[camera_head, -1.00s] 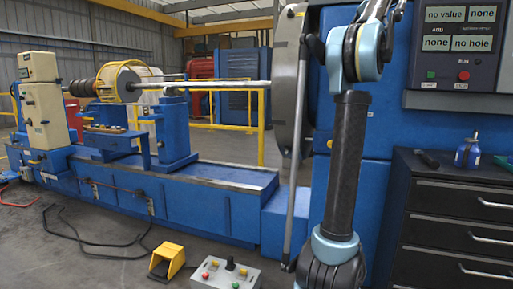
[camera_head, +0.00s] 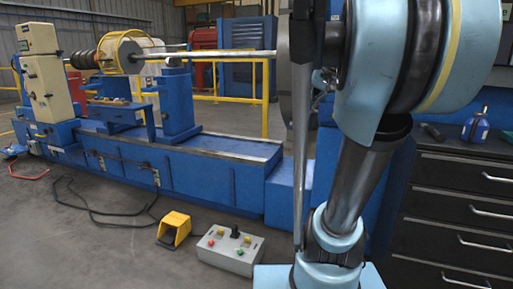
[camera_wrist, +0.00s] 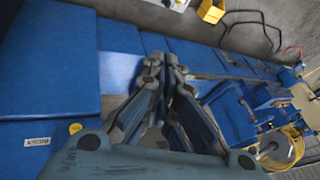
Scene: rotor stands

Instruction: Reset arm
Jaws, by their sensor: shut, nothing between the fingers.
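My gripper (camera_wrist: 165,62) shows in the wrist view with its dark fingers drawn together at the tips and nothing between them. It points over the blue machine bed, apart from the rotor stand. In the head view my arm rises on the right, with a large light-blue joint close to the camera. The gripper itself is hard to make out there, mostly hidden behind my arm. The blue rotor stand (camera_head: 225,178) carries a long shaft (camera_head: 225,54) and a yellow ring guard (camera_head: 122,52).
A yellow foot pedal (camera_head: 174,230) and a grey control box (camera_head: 230,248) stand on the floor in front. A black drawer cabinet (camera_head: 462,205) at the right has a blue bottle (camera_head: 476,127) on top. Cables (camera_head: 110,208) lie on the left floor.

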